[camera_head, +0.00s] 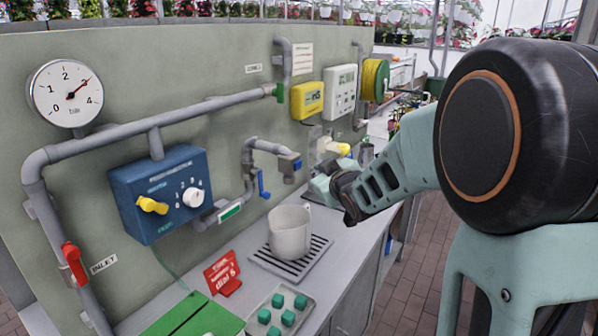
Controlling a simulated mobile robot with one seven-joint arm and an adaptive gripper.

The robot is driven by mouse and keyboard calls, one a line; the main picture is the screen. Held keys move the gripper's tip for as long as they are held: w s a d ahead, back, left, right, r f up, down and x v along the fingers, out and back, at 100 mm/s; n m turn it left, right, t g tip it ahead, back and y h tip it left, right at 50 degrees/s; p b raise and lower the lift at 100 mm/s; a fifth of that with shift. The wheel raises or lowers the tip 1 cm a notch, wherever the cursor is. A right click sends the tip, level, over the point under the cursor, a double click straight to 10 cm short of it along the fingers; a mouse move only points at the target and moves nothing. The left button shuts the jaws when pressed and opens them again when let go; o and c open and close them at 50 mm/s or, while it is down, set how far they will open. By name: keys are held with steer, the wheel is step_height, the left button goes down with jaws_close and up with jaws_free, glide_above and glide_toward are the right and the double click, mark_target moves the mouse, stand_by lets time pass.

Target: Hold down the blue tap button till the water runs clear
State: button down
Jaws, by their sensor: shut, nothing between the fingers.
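A blue lever-like piece (263,184) hangs below the pipe to the left of the spout. I cannot tell which of these is the button. A pale mug (289,232) stands upright on a slotted drain tray (291,259), below the spout. I see no water stream. My gripper (324,188) is shut and empty, to the right of the spout and apparently apart from it.
A blue control box (160,194) with yellow and white knobs is on the panel at left. A red sign (222,273) and a tray of teal cubes (280,313) are on the counter in front. A red-handled inlet valve (75,262) is at far left.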

mark_target(298, 165)
steer(key=shift+w+a+b, duration=0.55)
steer(key=shift+w+a, duration=0.15)
steer(key=shift+a, duration=0.2)
steer(key=shift+w+a+f, duration=0.1)
steer(key=shift+a, duration=0.05)
stand_by(0.8)
steer(key=shift+w+a+b, duration=0.15)
steer(key=shift+a+b, duration=0.05)
steer(key=shift+b, duration=0.25)
steer(key=shift+w+a+b, duration=0.3)
steer(key=shift+a+b, duration=0.05)
steer(key=shift+b, duration=0.05)
stand_by(1.2)
steer(key=shift+s+d, duration=0.1)
steer(key=shift+d, duration=0.05)
stand_by(3.5)
steer(key=shift+s+d+p, duration=0.4)
steer(key=shift+s+d, duration=0.05)
steer(key=shift+d, duration=0.05)
